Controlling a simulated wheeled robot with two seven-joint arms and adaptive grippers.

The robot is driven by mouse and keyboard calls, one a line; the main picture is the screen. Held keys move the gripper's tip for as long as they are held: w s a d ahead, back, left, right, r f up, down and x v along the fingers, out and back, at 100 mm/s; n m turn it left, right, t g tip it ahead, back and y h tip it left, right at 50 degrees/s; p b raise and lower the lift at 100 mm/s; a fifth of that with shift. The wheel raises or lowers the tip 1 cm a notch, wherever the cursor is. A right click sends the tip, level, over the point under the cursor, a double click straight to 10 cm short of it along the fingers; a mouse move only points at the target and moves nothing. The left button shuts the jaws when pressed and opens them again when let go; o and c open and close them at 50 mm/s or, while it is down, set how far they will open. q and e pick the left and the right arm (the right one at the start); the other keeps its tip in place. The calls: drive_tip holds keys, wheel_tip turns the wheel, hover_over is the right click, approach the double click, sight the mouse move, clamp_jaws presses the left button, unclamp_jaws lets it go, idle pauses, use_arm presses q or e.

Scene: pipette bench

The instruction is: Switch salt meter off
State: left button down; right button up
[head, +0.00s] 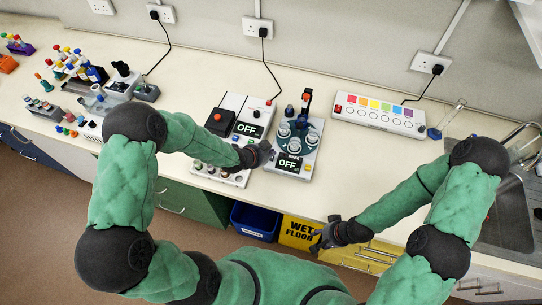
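Two devices with displays stand side by side mid-bench; I cannot tell which is the salt meter. The left device (236,101) is white with a dark box with a red top, and its display (249,130) reads OFF. The right device (311,150) is grey and holds several small vessels, with an upright black and red part behind. Its display (289,164) also reads OFF. My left gripper (265,153) is between the two, close to the right device's left edge; its fingers are too small to tell. My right gripper (318,238) is open and empty before the bench's front edge.
A white strip with coloured squares (380,115) lies at the back right, near a sink (510,215). Racks of coloured tubes (75,68) crowd the left. Bare bench (350,175) lies right of the devices.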

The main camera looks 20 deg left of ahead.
use_arm(q)
wheel_tip(320, 180, up, 6)
drive_tip(key=p, duration=0.3)
idle(0.6)
